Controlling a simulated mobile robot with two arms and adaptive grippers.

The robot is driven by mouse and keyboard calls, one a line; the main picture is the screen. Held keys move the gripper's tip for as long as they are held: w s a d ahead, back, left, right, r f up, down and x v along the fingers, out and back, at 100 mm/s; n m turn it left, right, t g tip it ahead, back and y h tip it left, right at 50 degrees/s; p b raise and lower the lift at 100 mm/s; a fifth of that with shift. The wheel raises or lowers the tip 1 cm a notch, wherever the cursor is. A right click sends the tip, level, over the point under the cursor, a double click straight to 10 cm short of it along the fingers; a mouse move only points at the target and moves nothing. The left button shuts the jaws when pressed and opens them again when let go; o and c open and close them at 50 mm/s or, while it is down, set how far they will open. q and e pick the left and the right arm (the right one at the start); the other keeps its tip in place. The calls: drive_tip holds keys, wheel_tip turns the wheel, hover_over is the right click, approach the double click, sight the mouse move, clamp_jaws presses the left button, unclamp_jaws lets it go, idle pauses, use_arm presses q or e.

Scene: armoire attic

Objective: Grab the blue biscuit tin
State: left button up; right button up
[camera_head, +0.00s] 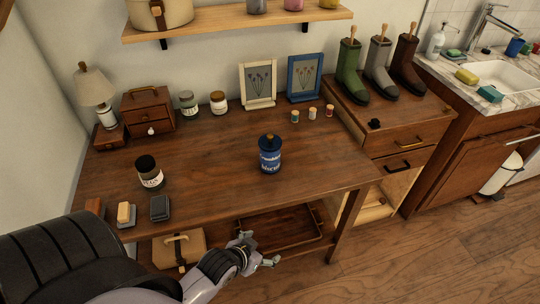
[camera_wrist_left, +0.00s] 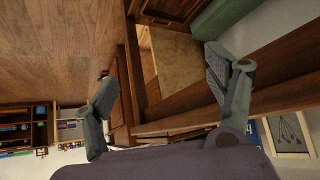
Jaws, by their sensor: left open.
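The blue biscuit tin (camera_head: 270,158) is a dark blue cylinder with pale lettering and a dark lid with a small knob. It stands upright on the wooden table (camera_head: 215,185), right of the middle, in the head view. My left gripper (camera_head: 260,255) is in front of the table's front edge, below and apart from the tin. In the left wrist view the left gripper (camera_wrist_left: 160,80) has its fingers spread with nothing between them. I do not see the tin in the left wrist view. My right gripper is in neither view.
A dark jar (camera_head: 149,172) stands left of the tin. Small spice jars (camera_head: 312,114) and two picture frames (camera_head: 304,78) are behind it. A brown tray (camera_head: 285,228) lies on the lower shelf. The tabletop around the tin is clear. Boots (camera_head: 350,75) stand at the right.

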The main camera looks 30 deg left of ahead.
use_arm(q)
drive_tip(key=w+a+r+t, duration=0.3)
drive_tip(key=w+r+t, duration=0.1)
drive_tip(key=r, duration=0.5)
drive_tip(key=n+t+y, duration=0.2)
drive_tip(key=t, duration=0.4)
approach(270, 141)
drive_tip(key=w, duration=0.1)
drive_tip(key=w+p, duration=0.1)
drive_tip(key=w, duration=0.1)
drive_tip(key=w+a+f, duration=0.1)
drive_tip(key=shift+w+a, duration=0.1)
drive_tip(key=shift+w, duration=0.25)
drive_tip(key=shift+w+f+p, duration=0.2)
drive_tip(key=shift+w+p, duration=0.4)
drive_tip(key=shift+w, duration=2.3)
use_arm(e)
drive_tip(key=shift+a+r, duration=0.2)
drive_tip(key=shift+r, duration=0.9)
use_arm(q)
drive_tip(key=shift+s, duration=0.1)
drive_tip(key=shift+c, duration=0.3)
drive_tip(key=c, duration=0.8)
drive_tip(key=shift+r, duration=0.1)
drive_tip(key=c, duration=0.7)
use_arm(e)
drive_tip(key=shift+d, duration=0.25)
